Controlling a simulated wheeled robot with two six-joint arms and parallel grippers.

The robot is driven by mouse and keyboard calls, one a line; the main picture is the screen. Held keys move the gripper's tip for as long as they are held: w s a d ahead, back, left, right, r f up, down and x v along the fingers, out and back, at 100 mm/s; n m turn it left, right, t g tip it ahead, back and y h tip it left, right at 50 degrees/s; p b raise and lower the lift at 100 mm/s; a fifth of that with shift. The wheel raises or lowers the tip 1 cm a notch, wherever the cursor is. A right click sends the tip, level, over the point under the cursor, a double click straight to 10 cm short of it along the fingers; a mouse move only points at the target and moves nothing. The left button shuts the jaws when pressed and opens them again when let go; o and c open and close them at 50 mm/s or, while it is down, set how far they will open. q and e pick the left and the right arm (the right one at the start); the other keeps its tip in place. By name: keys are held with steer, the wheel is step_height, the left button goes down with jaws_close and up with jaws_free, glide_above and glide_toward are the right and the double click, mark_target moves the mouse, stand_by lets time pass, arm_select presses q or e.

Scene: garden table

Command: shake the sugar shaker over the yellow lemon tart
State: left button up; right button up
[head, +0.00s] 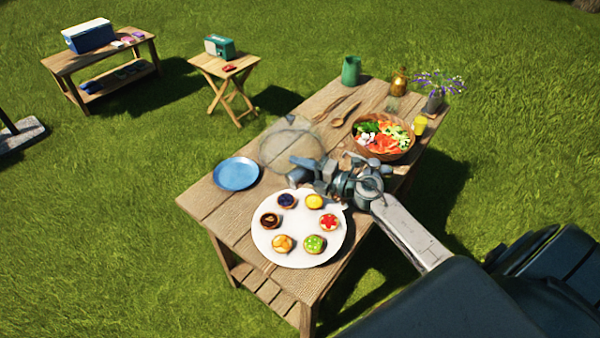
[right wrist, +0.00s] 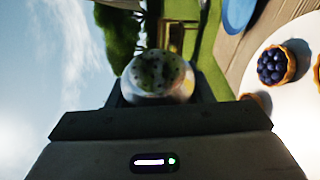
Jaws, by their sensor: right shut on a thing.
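The yellow lemon tart (head: 314,201) sits at the upper right of the ring of tarts on the white round platter (head: 263,239). My right gripper (head: 308,172) is over the table just behind the lemon tart. It is shut on the sugar shaker (right wrist: 158,76), whose rounded, hole-dotted top shows in the right wrist view. The shaker is hard to make out in the head view. The lemon tart cannot be made out in the wrist view, where a blueberry tart (right wrist: 272,66) shows at the right. My left gripper is not in view.
A clear dome (head: 288,147) stands behind the gripper, close to it. A blue plate (head: 236,173) lies left of it.

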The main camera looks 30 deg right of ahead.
mark_target(304, 173)
steer(key=m+t+b, duration=0.1)
steer(key=m+b, duration=0.1)
steer(key=f+m+b, duration=0.1)
steer(key=m+b, duration=0.1)
steer(key=m+t+b, duration=0.1)
steer(key=m+b, duration=0.2)
steer(key=shift+w+d+f+t+y, duration=0.1)
steer(key=shift+d+f+t+y, duration=0.1)
steer(key=shift+f+t+y, duration=0.15)
steer(key=m, duration=0.1)
steer(key=m+t+b, duration=0.1)
steer(key=m, duration=0.1)
steer(key=d+f+m+b, duration=0.1)
steer(key=shift+w+m+t, duration=0.1)
steer(key=shift+m+t, duration=0.15)
steer(key=shift+m, duration=0.15)
steer(key=shift+d+m+t+h+b, duration=0.25)
steer(key=shift+m+h, duration=0.2)
steer(key=shift+m, duration=0.35)
steer(key=shift+m+t+h+b, duration=0.15)
steer(key=shift+m+t+h, duration=0.25)
steer(key=shift+m, duration=0.4)
step_height(304, 173, up, 5)
steer(key=shift+f, duration=0.1)
step_height(304, 173, down, 5)
steer(key=shift+r, duration=0.1)
